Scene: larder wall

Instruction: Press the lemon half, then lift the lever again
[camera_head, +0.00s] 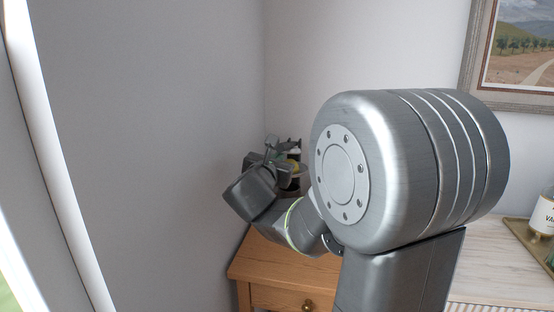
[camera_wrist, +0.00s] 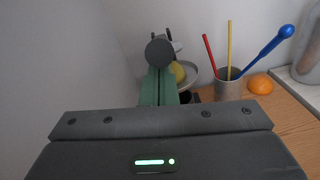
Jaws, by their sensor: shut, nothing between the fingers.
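My gripper (camera_wrist: 158,82) shows its two green fingers side by side, shut with nothing between them. A dark round knob (camera_wrist: 159,50), which looks like the lever's end, is right at the fingertips in the wrist view; I cannot tell whether they touch it. The yellow lemon half (camera_wrist: 178,72) is just right of and behind the knob, partly hidden by it and the fingers. A grey dish-like part of the press (camera_wrist: 194,74) surrounds it. In the head view the press is small in the corner, mostly hidden behind my arm.
Right of the press, a grey cup (camera_wrist: 228,84) holds a red stick, a yellow stick and a blue round-ended tool (camera_wrist: 265,53). An orange piece (camera_wrist: 260,84) lies on the wooden top beside it. A grey wall (camera_head: 150,140) rises close on the left. A wooden cabinet (camera_head: 262,272) stands below my arm.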

